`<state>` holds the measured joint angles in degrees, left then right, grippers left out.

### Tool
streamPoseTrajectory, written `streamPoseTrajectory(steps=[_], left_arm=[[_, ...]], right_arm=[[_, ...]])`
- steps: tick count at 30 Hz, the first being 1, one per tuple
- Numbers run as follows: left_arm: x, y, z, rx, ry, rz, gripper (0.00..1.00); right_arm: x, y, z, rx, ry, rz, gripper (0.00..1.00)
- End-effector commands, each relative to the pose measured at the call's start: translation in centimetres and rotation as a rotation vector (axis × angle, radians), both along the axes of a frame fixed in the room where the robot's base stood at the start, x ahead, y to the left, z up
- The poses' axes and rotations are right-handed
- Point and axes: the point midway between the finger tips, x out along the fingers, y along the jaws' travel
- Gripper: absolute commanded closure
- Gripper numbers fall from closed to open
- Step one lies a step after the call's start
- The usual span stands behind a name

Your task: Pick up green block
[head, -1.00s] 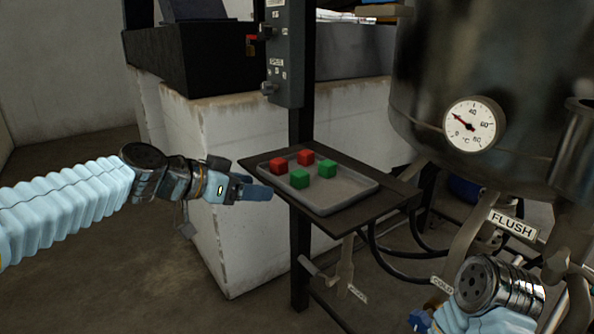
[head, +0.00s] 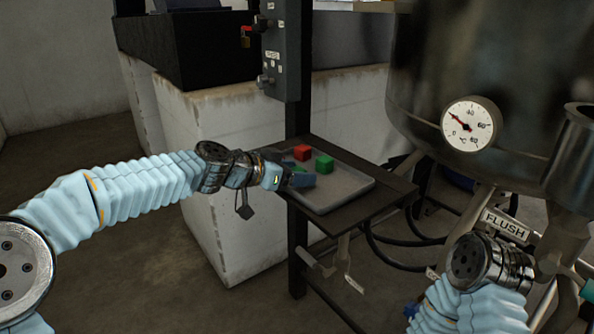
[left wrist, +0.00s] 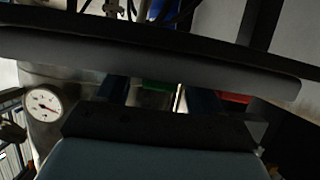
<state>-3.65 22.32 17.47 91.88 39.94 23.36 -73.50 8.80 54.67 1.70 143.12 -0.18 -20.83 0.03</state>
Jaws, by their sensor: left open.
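A grey tray (head: 345,190) holds small blocks. A green block (head: 324,163) sits toward the back of the tray, with a red block (head: 302,152) at its left. A second green block is mostly hidden behind my left gripper (head: 300,179), and the other red block is not clearly visible. My left gripper is open, its blue fingers over the tray's left part. In the left wrist view, a green block (left wrist: 155,86) shows between the two fingers, and a red block (left wrist: 235,97) lies outside the right-hand finger. My right gripper is not visible.
The tray stands on a dark shelf (head: 385,203) fixed to a post under a grey control box (head: 283,50). A large metal vessel with a dial gauge (head: 469,124) stands at the right. Pipes and hoses run below it. The tray's right part is free.

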Motion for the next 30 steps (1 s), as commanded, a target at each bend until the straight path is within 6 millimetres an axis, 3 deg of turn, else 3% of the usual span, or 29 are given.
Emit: streamPoseTrajectory(steps=[9, 20, 30], left_arm=[[0.42, -0.55, -0.37, 0.0, 0.0, 0.0, 0.36], [0.4, -0.52, -0.35, 0.0, 0.0, 0.0, 0.89], [0.42, -0.52, 0.26, 0.0, -0.002, 0.001, 0.9]], right_arm=[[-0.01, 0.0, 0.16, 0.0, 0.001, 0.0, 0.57], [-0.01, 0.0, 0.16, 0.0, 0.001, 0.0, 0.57], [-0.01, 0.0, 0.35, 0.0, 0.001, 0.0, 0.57]])
